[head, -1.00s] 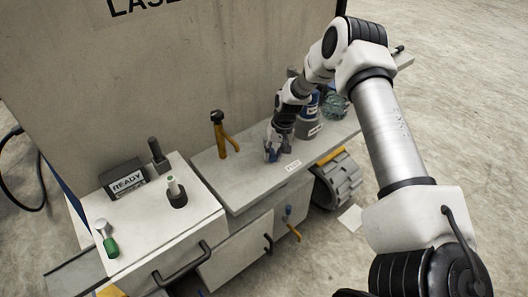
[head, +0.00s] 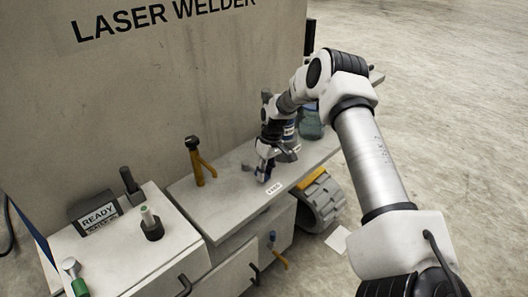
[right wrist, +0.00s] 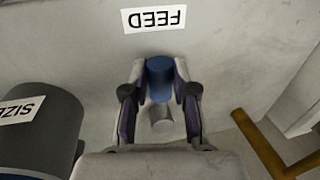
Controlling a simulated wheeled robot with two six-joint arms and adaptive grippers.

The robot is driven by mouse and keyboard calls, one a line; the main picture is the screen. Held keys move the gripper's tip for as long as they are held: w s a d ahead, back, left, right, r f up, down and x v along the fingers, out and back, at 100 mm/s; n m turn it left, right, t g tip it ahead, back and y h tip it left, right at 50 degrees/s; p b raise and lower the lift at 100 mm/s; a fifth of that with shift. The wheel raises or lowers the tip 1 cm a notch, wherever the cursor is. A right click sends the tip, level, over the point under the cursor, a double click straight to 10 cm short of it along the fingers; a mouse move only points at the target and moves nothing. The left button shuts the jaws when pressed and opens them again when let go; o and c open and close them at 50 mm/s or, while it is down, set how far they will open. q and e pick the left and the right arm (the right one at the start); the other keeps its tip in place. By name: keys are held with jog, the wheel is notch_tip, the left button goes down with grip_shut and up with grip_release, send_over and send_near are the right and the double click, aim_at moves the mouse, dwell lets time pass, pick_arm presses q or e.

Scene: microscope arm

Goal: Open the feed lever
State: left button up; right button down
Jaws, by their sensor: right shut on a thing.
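The feed lever has a blue grip (right wrist: 160,78) and a grey round end (right wrist: 162,122), both between my fingers in the right wrist view. The white FEED label (right wrist: 153,20) is on the bench just beyond it; in the head view the label (head: 273,189) lies in front of the lever. My right gripper (head: 268,168) reaches down to the bench top. It is shut on the lever's blue grip, with a finger on each side, as the right wrist view (right wrist: 160,95) shows. In the head view the fingers hide most of the lever. My left gripper is out of view.
A yellow lever with a black top (head: 197,162) stands left of my gripper. A grey cylinder labelled SIZE (right wrist: 35,130) is close on the other side.

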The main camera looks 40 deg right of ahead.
jog(key=c, duration=0.9)
grip_release()
jog(key=shift+f, duration=0.1)
notch_tip(320, 180, up, 12)
jog(key=d, duration=0.2)
jog(key=shift+d+f, duration=0.15)
jog(key=shift+d, duration=0.1)
jog(key=shift+w, duration=0.1)
